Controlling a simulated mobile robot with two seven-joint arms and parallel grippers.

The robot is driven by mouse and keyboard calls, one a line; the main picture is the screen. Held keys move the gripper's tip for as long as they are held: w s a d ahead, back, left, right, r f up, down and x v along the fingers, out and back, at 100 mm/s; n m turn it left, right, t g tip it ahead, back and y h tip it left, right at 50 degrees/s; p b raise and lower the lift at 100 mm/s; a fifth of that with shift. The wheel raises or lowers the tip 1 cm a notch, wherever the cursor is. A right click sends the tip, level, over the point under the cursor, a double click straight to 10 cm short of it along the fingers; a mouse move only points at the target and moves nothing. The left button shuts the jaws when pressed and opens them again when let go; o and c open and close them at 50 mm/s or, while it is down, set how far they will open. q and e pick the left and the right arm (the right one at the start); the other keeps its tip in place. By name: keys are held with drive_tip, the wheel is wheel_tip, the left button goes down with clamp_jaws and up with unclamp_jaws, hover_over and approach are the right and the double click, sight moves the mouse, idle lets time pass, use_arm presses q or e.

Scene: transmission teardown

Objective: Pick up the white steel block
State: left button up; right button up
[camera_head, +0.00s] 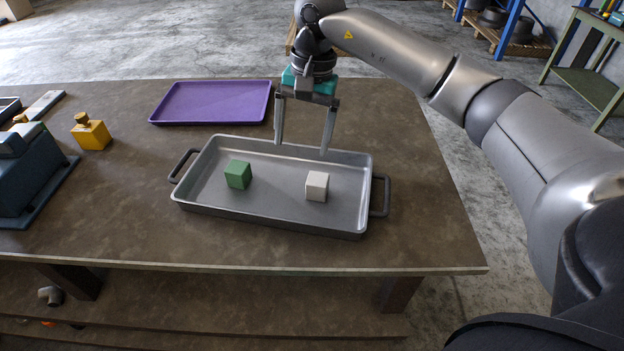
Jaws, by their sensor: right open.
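The white steel block (317,186) sits in the right half of a grey metal tray (208,206) on the table. My right gripper (302,149) is open and empty, its fingers pointing down. It hangs above the back part of the tray, behind the white block and apart from it. My left gripper is not in view.
A green block (238,174) sits in the left half of the grey tray. An empty purple tray (211,102) lies behind it. A yellow container (91,133) and a dark blue machine (28,176) stand on the left. The table (420,222) is bare at the right.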

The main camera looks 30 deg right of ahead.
drive_tip(key=d+r+h, duration=0.1)
drive_tip(key=d+h, duration=0.1)
drive_tip(key=d, duration=0.2)
approach(317, 178)
drive_tip(key=f, duration=0.5)
drive_tip(key=shift+s+d+f, duration=0.1)
drive_tip(key=shift+d+f, duration=0.2)
drive_tip(key=shift+d, duration=0.1)
drive_tip(key=shift+a+f+p, duration=0.2)
drive_tip(key=shift+f+p, duration=0.15)
drive_tip(key=shift+f, duration=2.5)
drive_tip(key=c, duration=1.4)
clamp_jaws()
drive_tip(key=shift+w+r, duration=0.15)
drive_tip(key=shift+w, duration=0.1)
